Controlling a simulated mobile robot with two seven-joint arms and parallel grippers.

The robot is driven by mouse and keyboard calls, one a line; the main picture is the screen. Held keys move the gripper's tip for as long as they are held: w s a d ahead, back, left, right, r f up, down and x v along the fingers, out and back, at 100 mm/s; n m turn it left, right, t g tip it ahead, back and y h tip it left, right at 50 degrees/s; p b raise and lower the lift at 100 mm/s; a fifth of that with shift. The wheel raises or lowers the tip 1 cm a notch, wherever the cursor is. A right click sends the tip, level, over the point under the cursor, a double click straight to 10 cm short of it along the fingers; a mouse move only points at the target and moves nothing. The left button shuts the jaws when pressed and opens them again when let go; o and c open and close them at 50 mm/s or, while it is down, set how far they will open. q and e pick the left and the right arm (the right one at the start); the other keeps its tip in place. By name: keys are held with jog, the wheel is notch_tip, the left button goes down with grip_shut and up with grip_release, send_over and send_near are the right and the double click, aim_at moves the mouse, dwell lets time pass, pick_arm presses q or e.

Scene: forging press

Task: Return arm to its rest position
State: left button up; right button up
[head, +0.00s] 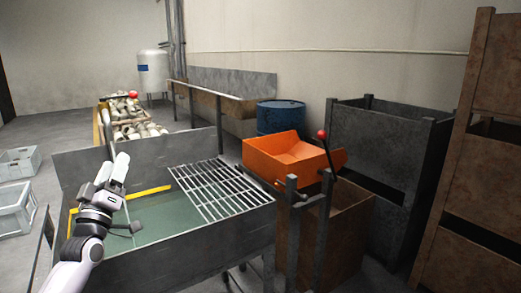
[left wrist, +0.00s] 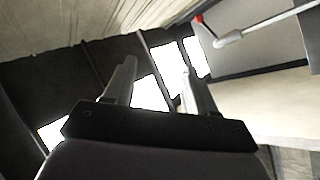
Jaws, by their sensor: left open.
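My left arm (head: 85,250) comes in from the lower left in the head view. Its gripper (head: 113,170) points up over the left part of a grey metal tank. In the left wrist view the two fingers of the gripper (left wrist: 155,88) stand apart with nothing between them. That view looks up toward a dark ceiling with bright panels. My right gripper is in neither view.
The tank (head: 225,245) holds greenish liquid, with a metal grate (head: 220,190) over its right part. An orange tray (head: 290,155) and a red-knobbed lever (head: 322,134) stand to the right. Dark bins (head: 375,150) and a blue drum (head: 280,117) stand behind. Grey crates (head: 15,210) lie at left.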

pick_arm(q)
notch_tip(320, 180, down, 11)
jog(key=w+a+m+g+y, duration=0.1)
jog(key=w+m+g, duration=0.2)
jog(key=m+g, duration=0.55)
jog(key=s+d+f+m+h, duration=0.15)
jog(key=s+d+f, duration=0.35)
jog(key=f, duration=0.5)
jog(key=s+d+f+g+h, duration=0.1)
jog(key=s+d+f, duration=0.2)
jog(key=s+f, duration=0.35)
jog(key=s+d+f+g, duration=0.1)
jog(key=s+d+f, duration=0.2)
jog(key=s+f, duration=0.35)
jog(key=s+d+f+g, duration=0.1)
jog(key=s+d+f, duration=0.2)
jog(key=s, duration=0.7)
jog(key=s+d+f+g+h, duration=0.1)
jog(key=s+d+f+g, duration=0.1)
jog(key=s, duration=0.8)
jog(key=shift+s+d+f+n, duration=0.15)
jog(key=shift+d+f+n, duration=0.15)
jog(key=shift+d+f, duration=0.2)
jog(key=shift+a+g+h, duration=0.1)
jog(key=shift+g+h, duration=0.15)
jog(key=shift+c, duration=1.3)
jog(key=shift+a, duration=0.1)
